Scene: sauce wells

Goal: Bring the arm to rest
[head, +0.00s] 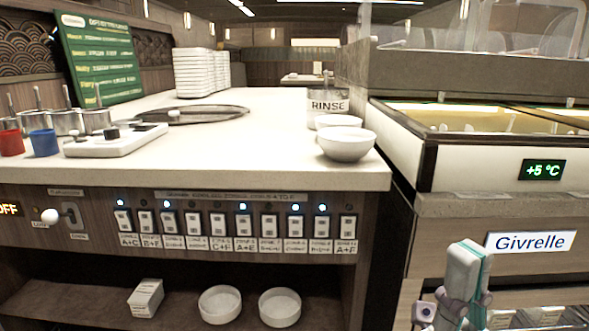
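My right gripper (469,256) shows at the lower right, pointing up, in front of the cold cabinet and left of its Givrelle sign (530,241). It is apart from the counter. Its fingers are seen side-on and overlap, so I cannot tell whether they are open or shut. Nothing shows held in it. My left gripper is out of view.
The white counter (270,140) carries two bowls (346,144), a RINSE container (322,103), a white panel (115,140), and red (11,141) and blue (44,143) cups. Labelled switches (218,224) line its front. Bowls sit on the shelf below.

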